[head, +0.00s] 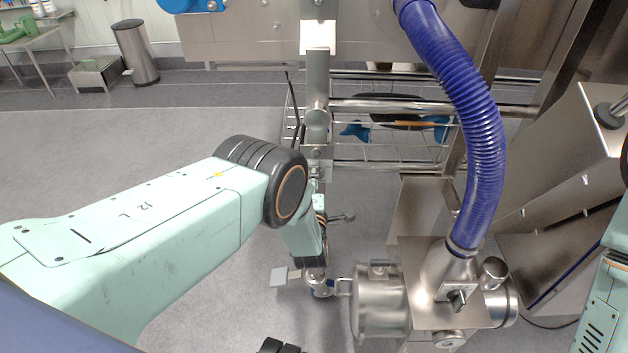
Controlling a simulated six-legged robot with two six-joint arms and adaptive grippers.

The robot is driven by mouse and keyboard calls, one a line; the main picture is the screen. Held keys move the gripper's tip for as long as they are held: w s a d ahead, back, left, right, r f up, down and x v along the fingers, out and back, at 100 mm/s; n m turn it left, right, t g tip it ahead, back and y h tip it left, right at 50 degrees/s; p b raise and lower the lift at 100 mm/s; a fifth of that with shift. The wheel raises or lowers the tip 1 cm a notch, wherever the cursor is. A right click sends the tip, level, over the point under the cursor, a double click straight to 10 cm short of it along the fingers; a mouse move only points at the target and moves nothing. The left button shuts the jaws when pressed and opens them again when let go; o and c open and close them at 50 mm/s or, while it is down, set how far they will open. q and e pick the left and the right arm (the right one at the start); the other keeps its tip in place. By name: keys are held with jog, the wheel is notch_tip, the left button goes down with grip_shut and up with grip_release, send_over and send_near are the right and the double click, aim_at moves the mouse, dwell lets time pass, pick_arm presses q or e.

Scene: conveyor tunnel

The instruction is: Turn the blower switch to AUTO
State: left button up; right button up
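The blower is a steel drum-shaped unit (379,303) at the lower right of centre. A square steel plate on it carries a small dark switch knob (457,299). The knob looks turned at a slant; I cannot read any position labels. Nothing touches the knob.
A ribbed blue hose (484,130) rises from the blower. A wire basket (385,140) and steel rails stand behind. A slanted steel housing (560,190) is at the right. A bin (136,52) stands far left. The left floor is clear.

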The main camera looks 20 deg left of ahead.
pick_arm(q)
jog(key=v, duration=1.2)
dwell(0.4)
jog(key=s+a+f+m+g+h+p, duration=0.1)
jog(key=s+a+f+m+g+p, duration=0.1)
jog(key=s+a+m+g, duration=0.25)
jog(key=s+a+f+m+g+h+p, duration=0.1)
jog(key=s+a+m+g+p, duration=0.1)
jog(key=s+m+g, duration=0.35)
jog(key=s+r+m+g+h+p, duration=0.1)
jog(key=s+m+g, duration=0.1)
jog(key=s, duration=0.6)
jog(key=s+r+m+g+h+p, duration=0.1)
jog(key=s+r+m+g, duration=0.1)
jog(key=s+m, duration=0.3)
jog(key=s+r+m+g+h+p, duration=0.1)
jog(key=s+r+m+g+p, duration=0.1)
jog(key=s, duration=1)
jog(key=shift+s+r+m+g, duration=0.25)
jog(key=shift+m+g, duration=0.25)
jog(key=shift+m, duration=0.2)
jog(key=shift+d, duration=0.1)
